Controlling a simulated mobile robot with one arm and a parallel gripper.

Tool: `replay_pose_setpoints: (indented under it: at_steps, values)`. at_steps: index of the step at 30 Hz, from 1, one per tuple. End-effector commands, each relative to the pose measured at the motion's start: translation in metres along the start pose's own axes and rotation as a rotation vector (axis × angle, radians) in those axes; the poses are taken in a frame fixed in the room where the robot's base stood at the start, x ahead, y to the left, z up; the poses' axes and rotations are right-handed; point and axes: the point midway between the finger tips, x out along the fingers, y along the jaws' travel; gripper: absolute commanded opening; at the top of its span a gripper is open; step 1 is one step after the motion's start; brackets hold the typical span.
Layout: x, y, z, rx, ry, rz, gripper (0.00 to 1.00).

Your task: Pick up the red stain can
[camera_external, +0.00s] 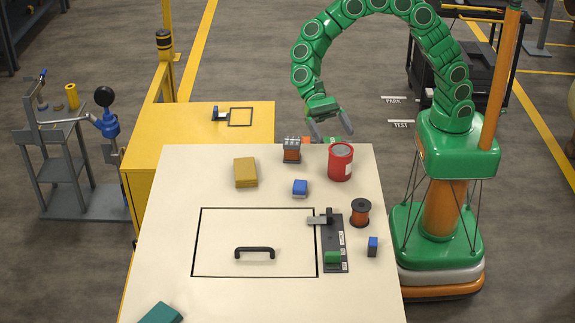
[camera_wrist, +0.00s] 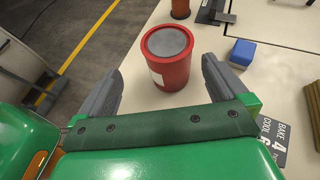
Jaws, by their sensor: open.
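The red stain can (camera_external: 340,163) stands upright near the far right corner of the cream tabletop. It has a grey lid and a pale label. In the wrist view the can (camera_wrist: 169,62) stands ahead of my gripper (camera_wrist: 162,84), in line with the gap between the two grey fingers. My gripper (camera_external: 330,124) is open and empty, just beyond the can at the table's far edge in the external view. I see no contact between the fingers and the can.
A copper-coloured spool (camera_external: 360,212) stands nearer the front. A framed panel with a black handle (camera_external: 254,251) fills the table's middle.

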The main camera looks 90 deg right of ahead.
Motion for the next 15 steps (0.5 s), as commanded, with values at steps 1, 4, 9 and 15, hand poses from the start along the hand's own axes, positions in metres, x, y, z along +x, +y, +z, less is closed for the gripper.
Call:
replay_pose_setpoints:
  at_steps: [1, 4, 9, 15]
  values:
    - [0.002, -0.005, -0.002, 0.015, -0.010, -0.005, 1.00]
    - [0.004, -0.011, -0.004, 0.034, -0.023, -0.011, 1.00]
    - [0.013, -0.012, -0.004, 0.042, -0.028, -0.012, 1.00]
    - [0.031, -0.012, -0.003, 0.042, -0.029, -0.010, 1.00]
